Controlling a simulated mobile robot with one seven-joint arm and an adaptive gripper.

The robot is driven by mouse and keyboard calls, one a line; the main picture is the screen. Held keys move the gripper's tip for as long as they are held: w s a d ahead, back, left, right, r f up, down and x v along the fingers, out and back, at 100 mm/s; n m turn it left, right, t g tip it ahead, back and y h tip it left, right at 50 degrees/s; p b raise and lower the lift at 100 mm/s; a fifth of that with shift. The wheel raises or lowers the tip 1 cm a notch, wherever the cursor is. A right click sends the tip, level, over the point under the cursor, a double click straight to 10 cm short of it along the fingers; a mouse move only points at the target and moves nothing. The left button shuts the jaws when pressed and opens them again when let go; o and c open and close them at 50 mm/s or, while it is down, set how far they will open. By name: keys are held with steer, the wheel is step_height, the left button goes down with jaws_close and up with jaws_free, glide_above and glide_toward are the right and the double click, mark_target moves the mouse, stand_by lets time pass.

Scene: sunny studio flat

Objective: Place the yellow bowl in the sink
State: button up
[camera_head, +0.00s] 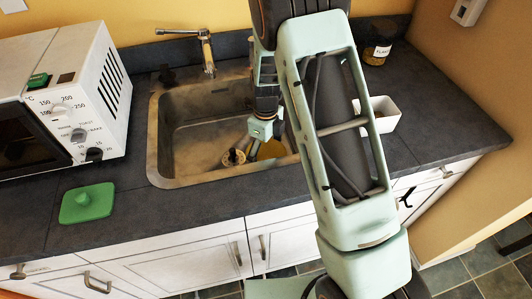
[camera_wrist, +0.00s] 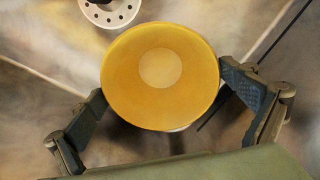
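The yellow bowl (camera_wrist: 160,100) is inside the sink (camera_head: 190,109), near the drain fitting (camera_head: 233,157). In the head view, the bowl (camera_head: 270,150) is partly hidden by my arm. In the wrist view, it faces me with its round inside showing and looks empty. My gripper (camera_wrist: 161,80) has its fingers spread wide, one on each side of the bowl. The fingertips lie close to the rim; whether they touch it I cannot tell. In the head view, my gripper (camera_head: 262,128) is down within the sink, just above the bowl.
A tap (camera_head: 207,55) stands behind the sink. A white toaster oven (camera_head: 85,95) and a green lidded block (camera_head: 87,203) are at the left. A white square dish (camera_head: 380,115) and a jar (camera_head: 377,54) are on the right counter. The front-left counter is mostly clear.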

step_height(320, 180, up, 12)
steer(key=shift+r+p, duration=0.2)
steer(key=shift+p, duration=0.1)
stand_by(0.4)
steer(key=shift+w, duration=0.1)
stand_by(0.3)
